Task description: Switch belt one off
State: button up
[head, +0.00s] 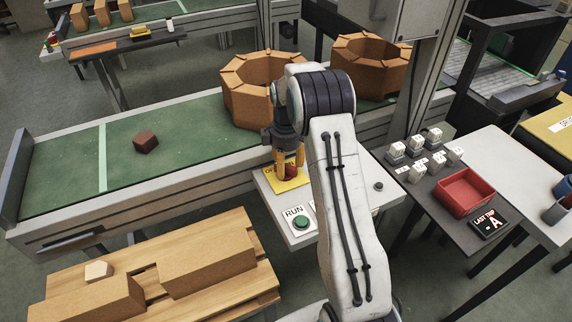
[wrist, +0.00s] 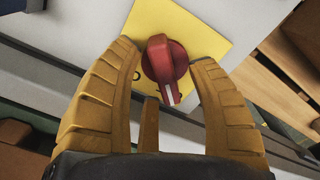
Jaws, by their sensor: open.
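A red rotary knob (wrist: 165,60) with a white pointer line sits on a yellow plate (wrist: 205,38) in the wrist view. Its pointer faces toward the bottom of that view. In the head view the yellow plate (head: 283,186) is on the light control panel (head: 272,196) beside the green belt (head: 75,160), and the knob (head: 291,172) is partly hidden by my gripper. My gripper (head: 289,163) is open over the knob. In the wrist view its two orange fingers (wrist: 162,52) stand on either side of the knob, with visible gaps. The plate's lettering is mostly covered.
A green RUN button (head: 302,222) is close by on the same panel. A wooden pallet (head: 215,283) lies in front; a red tray (head: 468,192) stands right.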

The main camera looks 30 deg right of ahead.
notch_tip(320, 180, up, 12)
jog(key=shift+f, duration=0.15)
dwell(0.4)
dwell(0.5)
